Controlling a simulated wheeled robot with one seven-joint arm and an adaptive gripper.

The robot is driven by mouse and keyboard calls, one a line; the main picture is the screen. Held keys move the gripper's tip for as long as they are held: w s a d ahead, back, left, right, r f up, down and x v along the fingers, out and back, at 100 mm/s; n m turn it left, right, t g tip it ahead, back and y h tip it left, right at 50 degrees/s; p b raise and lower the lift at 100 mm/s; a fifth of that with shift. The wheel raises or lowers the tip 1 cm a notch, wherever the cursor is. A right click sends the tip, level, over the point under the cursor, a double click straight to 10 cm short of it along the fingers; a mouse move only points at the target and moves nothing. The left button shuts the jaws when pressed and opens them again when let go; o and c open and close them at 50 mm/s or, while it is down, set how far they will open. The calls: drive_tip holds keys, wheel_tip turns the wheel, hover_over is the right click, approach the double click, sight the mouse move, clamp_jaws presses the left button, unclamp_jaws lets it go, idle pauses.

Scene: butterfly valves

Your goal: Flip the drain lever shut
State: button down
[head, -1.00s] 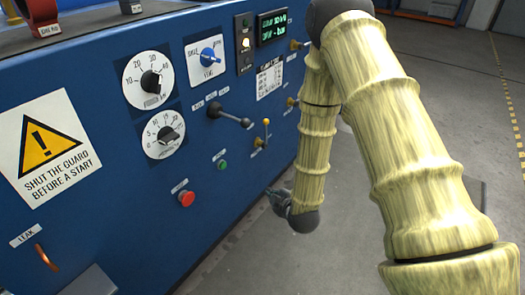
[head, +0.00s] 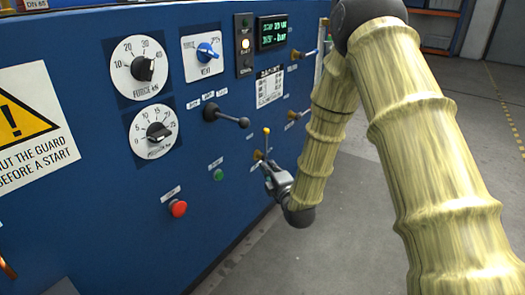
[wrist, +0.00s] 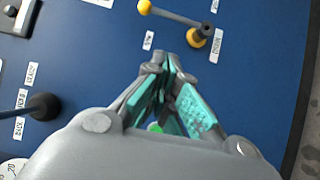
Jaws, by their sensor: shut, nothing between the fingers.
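A lever with a yellow ball knob and a brass hub (head: 258,155) is on the blue panel. Its rod points up from the hub in the head view. In the wrist view the lever (wrist: 172,16) lies across the top, its hub at the right end. The small label beside it is too blurred to read surely. My gripper (head: 268,168) is just below the hub in the head view. In the wrist view its teal-padded fingers (wrist: 168,65) are shut and empty, pointing towards the lever, with a visible gap to it. I cannot tell the depth.
A black lever (head: 226,117) sticks out left of the yellow-knobbed one. A green button (head: 218,175) and a red button (head: 178,208) are lower left. Other brass-hubbed levers (head: 293,115) are up and right. Open floor (head: 345,225) lies right of the panel.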

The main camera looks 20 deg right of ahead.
drive_tip(key=shift+w, duration=0.1)
drive_tip(key=b, duration=0.4)
approach(266, 146)
drive_tip(key=w+a+r, duration=0.1)
drive_tip(key=w+a, duration=0.2)
drive_tip(key=a, duration=0.2)
drive_tip(key=shift+w+d+r+b, duration=0.15)
drive_tip(key=shift+w+d+b, duration=0.3)
drive_tip(key=shift+w, duration=0.5)
drive_tip(key=shift+w+d+r+b, duration=0.1)
drive_tip(key=shift+w+d+b, duration=0.15)
drive_tip(key=shift+w+d, duration=0.5)
drive_tip(key=shift+w+a+r+p, duration=0.15)
drive_tip(key=shift+w+a+p, duration=0.1)
drive_tip(key=shift+p, duration=0.1)
drive_tip(key=shift+d, duration=0.15)
